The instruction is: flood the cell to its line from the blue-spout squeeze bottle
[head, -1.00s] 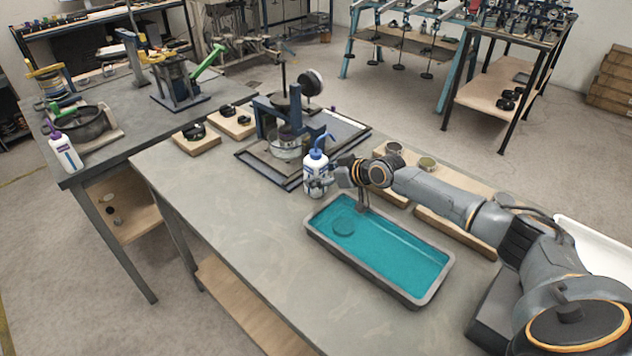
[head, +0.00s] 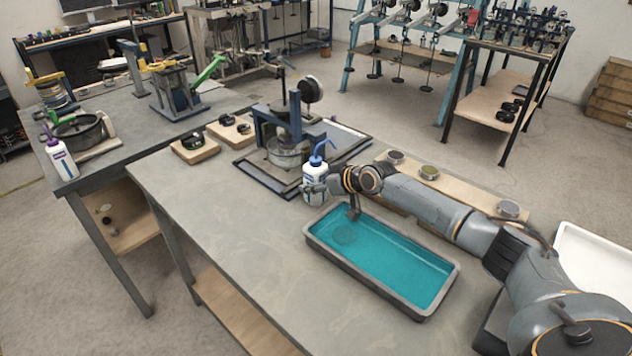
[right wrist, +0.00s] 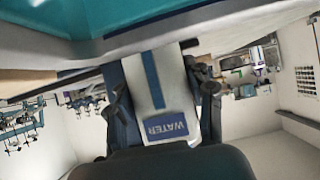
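The blue-spout squeeze bottle (head: 316,177) is white with a blue cap and bent blue spout. It stands upright in the head view, beside the frame with the cell. My right gripper (head: 316,188) is shut on it. In the right wrist view the bottle (right wrist: 160,90) shows a WATER label between the fingers (right wrist: 163,100). The cell (head: 288,152) is a clear round vessel under the blue-posted lever frame (head: 270,128), just left of and behind the bottle. Its line and water level are too small to tell. My left gripper is not in view.
A grey tray of teal liquid (head: 452,268) lies in front of my right arm. Wooden blocks with small round parts (head: 195,150) sit left of the frame. A purple-spout bottle (head: 61,160) stands on the left bench. The front left of the table is clear.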

